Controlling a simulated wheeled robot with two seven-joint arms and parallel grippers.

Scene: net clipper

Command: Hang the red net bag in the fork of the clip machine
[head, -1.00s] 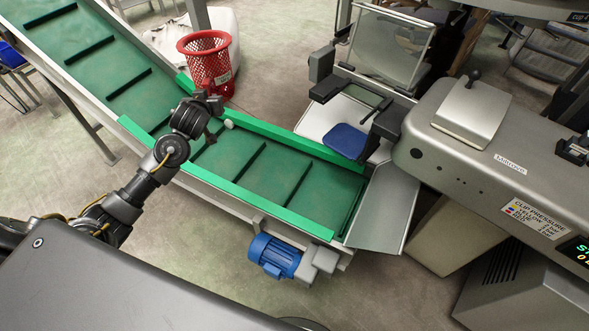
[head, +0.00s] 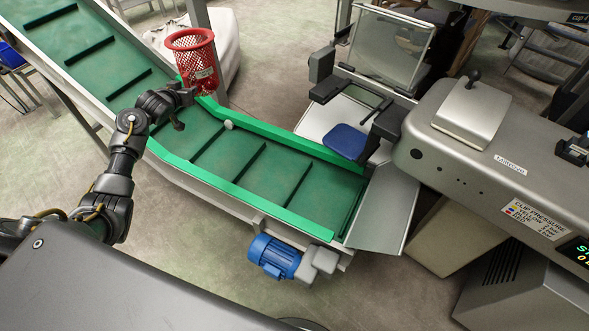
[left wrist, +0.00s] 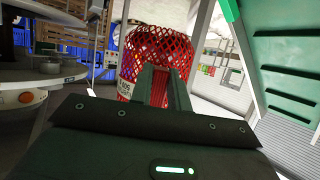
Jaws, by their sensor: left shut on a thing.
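The red net bag (head: 190,62) is an upright, open-topped mesh tube with a white label, at the far edge of the green conveyor. My left gripper (head: 187,93) is at its lower side, shut on the mesh. In the left wrist view the bag (left wrist: 150,50) stands right in front of my gripper fingers (left wrist: 164,80), which pinch its net. The clip machine (head: 455,140) is the grey housing at the right, well apart from the bag. I cannot clearly make out its fork; dark arms (head: 382,125) stick out at its left. My right gripper is not in view.
The green conveyor (head: 285,180) with raised green side rails runs from upper left to a metal chute (head: 390,210) below the machine. A small pale object (head: 229,124) sits by the far rail. A blue motor (head: 273,256) hangs at the near side. A white sack (head: 225,45) stands behind the bag.

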